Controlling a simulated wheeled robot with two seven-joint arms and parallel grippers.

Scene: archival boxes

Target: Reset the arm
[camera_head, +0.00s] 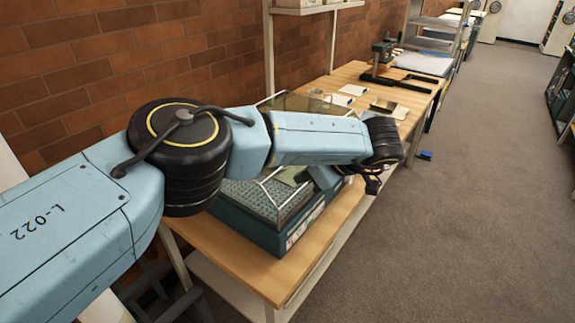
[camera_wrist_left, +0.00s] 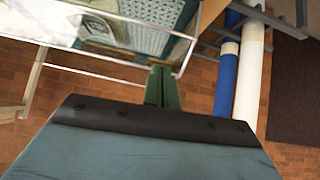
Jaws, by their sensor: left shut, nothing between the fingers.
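My left arm, light blue with black joints, reaches from the left across the head view over the wooden table (camera_head: 258,283). My left gripper (camera_head: 372,186) is partly hidden below the black wrist joint, near the table's right edge. In the left wrist view the narrow green fingers (camera_wrist_left: 163,86) are together, with nothing seen between them. My right gripper is in neither view.
A dark teal box (camera_head: 262,232) with a grey textured inside and thin pale frame bars stands under my arm. Cards, a small tray (camera_head: 383,105) and a clamp-like device (camera_head: 383,55) lie farther along the table.

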